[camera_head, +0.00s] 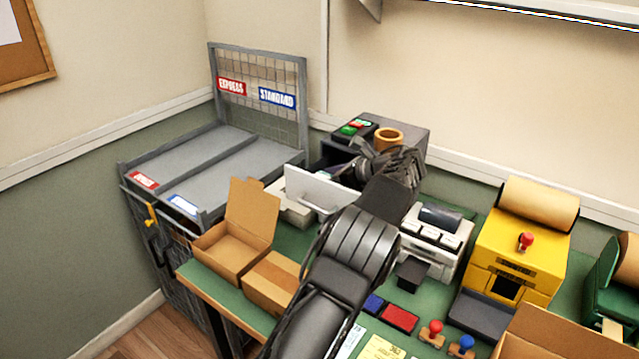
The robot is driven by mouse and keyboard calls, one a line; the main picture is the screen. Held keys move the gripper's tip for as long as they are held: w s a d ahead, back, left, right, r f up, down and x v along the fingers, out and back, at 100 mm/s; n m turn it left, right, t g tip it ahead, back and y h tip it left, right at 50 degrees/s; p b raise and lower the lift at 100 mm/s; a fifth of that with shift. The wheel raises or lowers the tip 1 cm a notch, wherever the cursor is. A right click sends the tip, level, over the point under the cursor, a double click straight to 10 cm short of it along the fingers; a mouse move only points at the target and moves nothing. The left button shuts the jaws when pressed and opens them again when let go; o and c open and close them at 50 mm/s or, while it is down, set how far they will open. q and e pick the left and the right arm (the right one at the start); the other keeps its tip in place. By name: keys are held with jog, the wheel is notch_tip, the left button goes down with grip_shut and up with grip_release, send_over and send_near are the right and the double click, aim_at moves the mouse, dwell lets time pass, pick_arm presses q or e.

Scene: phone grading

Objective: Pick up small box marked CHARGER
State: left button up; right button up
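No box with a readable CHARGER marking shows in the head view. A small black box (411,275) sits on the green bench in front of the white printer, with no legible label. My arm rises from the bottom edge, left of centre, and I take it as the left one. Its dark gripper (352,163) is at the dark machine (412,132) at the back of the bench. Its fingers are small and blend into the dark background, so opening and contents are unclear. The arm hides part of the bench. My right gripper is out of view.
An open carton (222,262) and a lower cardboard box (272,286) stand at the front left. A grey rack (215,160) marked EXPRESS and STANDARD is behind. The white printer (436,238), yellow machine (512,240), ink pads (399,318) and stamps (432,334) crowd the right.

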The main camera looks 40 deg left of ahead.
pick_arm(q)
jog(key=c, duration=0.3)
notch_tip(320, 180, up, 10)
jog(key=shift+r, duration=0.1)
dwell(0.5)
dwell(0.6)
